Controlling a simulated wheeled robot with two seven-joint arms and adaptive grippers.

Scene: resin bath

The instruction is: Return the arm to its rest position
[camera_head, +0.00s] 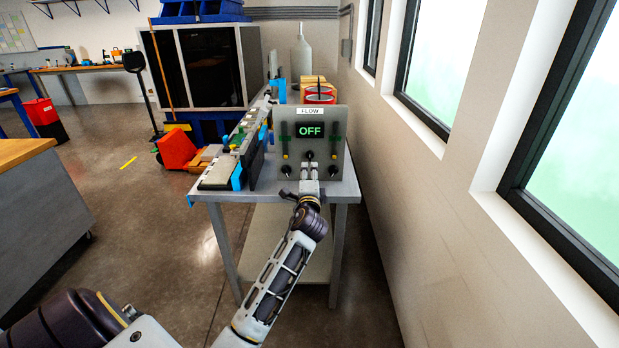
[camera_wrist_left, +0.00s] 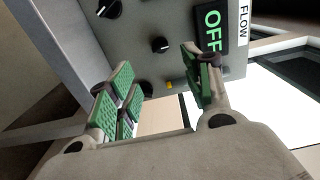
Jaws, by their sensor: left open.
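My left arm reaches up to the grey flow control panel (camera_head: 334,150) at the near end of the table. The panel carries a "FLOW" label and a green display (camera_head: 310,130) that reads "OFF". My left gripper (camera_head: 310,172) is in front of the panel's lower middle, among its black knobs. In the left wrist view the gripper (camera_wrist_left: 156,66) is open, its green-padded fingers apart with nothing between them. A black knob (camera_wrist_left: 160,45) shows on the panel beyond the fingers. Whether a finger touches the panel I cannot tell. My right gripper is not in view.
The grey table (camera_head: 345,190) stands along the wall with windows at right. Circuit-board-like equipment (camera_head: 222,172) lies left of the panel. A white bottle (camera_head: 301,55) stands behind. A wooden-topped bench (camera_head: 22,150) is at left. The floor between is open.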

